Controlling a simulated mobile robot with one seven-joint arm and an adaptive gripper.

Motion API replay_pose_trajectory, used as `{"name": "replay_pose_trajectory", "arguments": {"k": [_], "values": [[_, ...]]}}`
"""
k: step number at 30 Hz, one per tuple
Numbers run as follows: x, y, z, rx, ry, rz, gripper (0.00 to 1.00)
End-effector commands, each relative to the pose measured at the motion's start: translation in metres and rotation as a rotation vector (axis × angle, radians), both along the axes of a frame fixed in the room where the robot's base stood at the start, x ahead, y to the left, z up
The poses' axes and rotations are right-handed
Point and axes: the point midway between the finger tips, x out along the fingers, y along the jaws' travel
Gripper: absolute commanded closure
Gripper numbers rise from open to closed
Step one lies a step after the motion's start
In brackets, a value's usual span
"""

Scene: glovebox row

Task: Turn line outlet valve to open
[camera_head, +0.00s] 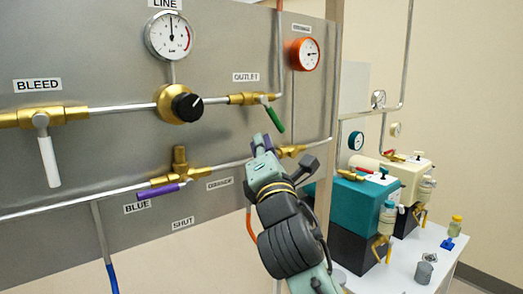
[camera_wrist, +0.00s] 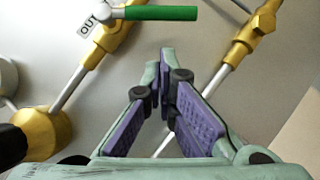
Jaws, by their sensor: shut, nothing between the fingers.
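The outlet valve (camera_head: 243,98) is a brass body on the upper pipe, under the OUTLET label (camera_head: 245,77). Its green lever (camera_head: 274,118) points down and to the right, at an angle to the pipe. In the wrist view the green lever (camera_wrist: 160,13) lies level across the top, and part of the OUTLET label (camera_wrist: 90,25) shows beside the brass body (camera_wrist: 108,42). My gripper (camera_head: 262,142) is shut and empty, just below the lever. In the wrist view its fingertips (camera_wrist: 165,55) meet below the lever, with a visible gap.
A black regulator knob (camera_head: 187,107) and a line gauge (camera_head: 170,36) are left of the valve. An orange-rimmed gauge (camera_head: 305,54) is above right. A lower pipe (camera_head: 215,168) with a purple lever (camera_head: 158,191) runs below. A white lever (camera_head: 49,161) hangs at left.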

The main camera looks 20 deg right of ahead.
Motion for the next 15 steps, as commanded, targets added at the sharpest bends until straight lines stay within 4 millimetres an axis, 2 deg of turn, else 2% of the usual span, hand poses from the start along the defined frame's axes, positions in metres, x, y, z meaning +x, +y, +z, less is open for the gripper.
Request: {"name": "replay_pose_trajectory", "arguments": {"k": [1, 4, 15], "values": [[0.003, -0.007, 0.009, 0.000, 0.000, -0.004, 1.00], [0.008, -0.013, 0.014, 0.000, 0.001, -0.003, 1.00], [0.011, -0.019, 0.016, 0.001, 0.000, -0.001, 1.00]]}}
